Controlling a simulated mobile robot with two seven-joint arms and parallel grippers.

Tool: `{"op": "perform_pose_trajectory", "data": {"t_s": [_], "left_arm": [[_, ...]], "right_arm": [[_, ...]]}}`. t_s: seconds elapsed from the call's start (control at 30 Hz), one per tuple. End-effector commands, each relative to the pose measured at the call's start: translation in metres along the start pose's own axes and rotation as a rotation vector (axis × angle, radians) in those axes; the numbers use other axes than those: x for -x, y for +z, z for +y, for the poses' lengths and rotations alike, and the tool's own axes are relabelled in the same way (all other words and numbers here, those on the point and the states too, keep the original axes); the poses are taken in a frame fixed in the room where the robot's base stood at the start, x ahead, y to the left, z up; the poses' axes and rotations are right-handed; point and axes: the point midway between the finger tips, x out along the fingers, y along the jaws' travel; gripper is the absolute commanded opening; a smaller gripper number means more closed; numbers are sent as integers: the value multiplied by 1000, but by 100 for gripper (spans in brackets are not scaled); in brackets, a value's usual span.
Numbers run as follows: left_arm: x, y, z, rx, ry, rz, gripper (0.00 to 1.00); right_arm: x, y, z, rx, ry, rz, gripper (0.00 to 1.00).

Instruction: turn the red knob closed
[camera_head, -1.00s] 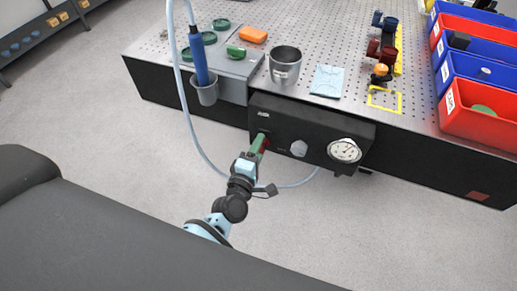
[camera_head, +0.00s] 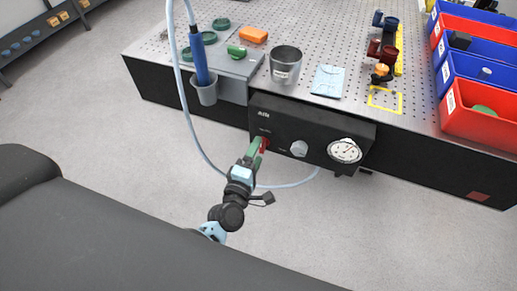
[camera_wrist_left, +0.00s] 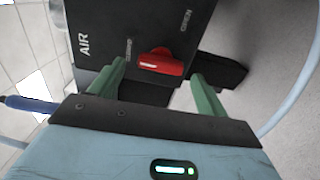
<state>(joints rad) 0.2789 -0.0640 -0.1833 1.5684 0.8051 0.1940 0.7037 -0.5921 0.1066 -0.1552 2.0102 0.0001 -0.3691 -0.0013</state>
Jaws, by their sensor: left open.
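The red knob (camera_head: 264,147) is on the front of the black air panel (camera_head: 318,133), left of a grey knob. In the left wrist view the red knob (camera_wrist_left: 162,62) lies between my two green fingers, with a lettered mark on either side of it; the upper right one reads OPEN. My left gripper (camera_wrist_left: 158,72) is open, with a gap visible beside the knob. In the head view my left gripper (camera_head: 259,145) is at the panel and partly covers the knob. My right gripper is not in view.
A grey knob (camera_head: 299,148) and a round gauge (camera_head: 344,150) are on the same panel. A pale hose (camera_head: 197,135) loops below it. A metal cup (camera_head: 285,66) stands on the perforated table (camera_head: 328,50) above. The floor in front is clear.

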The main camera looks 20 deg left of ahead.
Motion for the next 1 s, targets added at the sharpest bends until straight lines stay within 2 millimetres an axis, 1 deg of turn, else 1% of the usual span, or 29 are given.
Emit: {"op": "perform_pose_trajectory", "data": {"t_s": [0.03,0.2,0.3,0.4,0.53,1.0], "left_arm": [[10,0,-1,0,-2,0,76],[35,0,-1,0,-1,0,76],[46,0,0,0,0,0,76],[52,0,0,0,1,-1,76],[55,0,1,0,1,-1,76],[55,0,1,-1,1,-1,76]], "right_arm": [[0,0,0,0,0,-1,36],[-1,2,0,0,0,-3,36],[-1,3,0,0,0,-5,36],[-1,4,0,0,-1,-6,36],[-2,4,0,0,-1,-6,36],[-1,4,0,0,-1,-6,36]]}}
